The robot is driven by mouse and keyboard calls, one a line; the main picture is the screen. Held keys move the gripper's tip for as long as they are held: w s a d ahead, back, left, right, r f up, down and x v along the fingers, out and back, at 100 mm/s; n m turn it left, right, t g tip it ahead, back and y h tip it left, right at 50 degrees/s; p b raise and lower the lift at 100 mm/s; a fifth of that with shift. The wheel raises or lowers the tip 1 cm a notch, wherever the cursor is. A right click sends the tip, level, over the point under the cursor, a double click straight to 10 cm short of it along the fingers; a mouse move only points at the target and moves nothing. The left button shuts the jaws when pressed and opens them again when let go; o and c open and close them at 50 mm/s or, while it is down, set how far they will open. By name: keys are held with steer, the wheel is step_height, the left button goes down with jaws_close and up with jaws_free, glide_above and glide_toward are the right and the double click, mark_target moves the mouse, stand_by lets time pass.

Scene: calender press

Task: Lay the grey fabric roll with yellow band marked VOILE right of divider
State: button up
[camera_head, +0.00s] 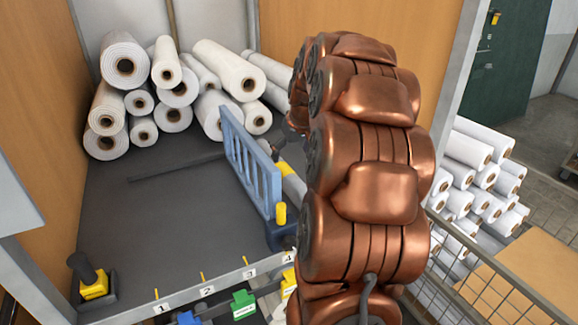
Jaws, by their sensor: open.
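The blue slatted divider (250,162) stands upright on the dark shelf, running from front to back. A grey roll (293,186) lies just right of it, partly hidden by my copper arm. A yellow patch (284,168) shows at its far part, like a band; no VOILE lettering is readable. My gripper (283,146) shows only as a small dark part beyond the roll, near the divider's far end, mostly hidden behind my arm. It is open; contact with the roll cannot be told.
White rolls (240,70) are stacked at the shelf's back. A dark handle with a yellow block (93,285) sits at the front left. The front edge (228,284) carries numbered marks. The shelf left of the divider is mostly clear. A wire cage (500,290) stands right.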

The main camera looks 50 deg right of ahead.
steer(key=shift+v, duration=1.2)
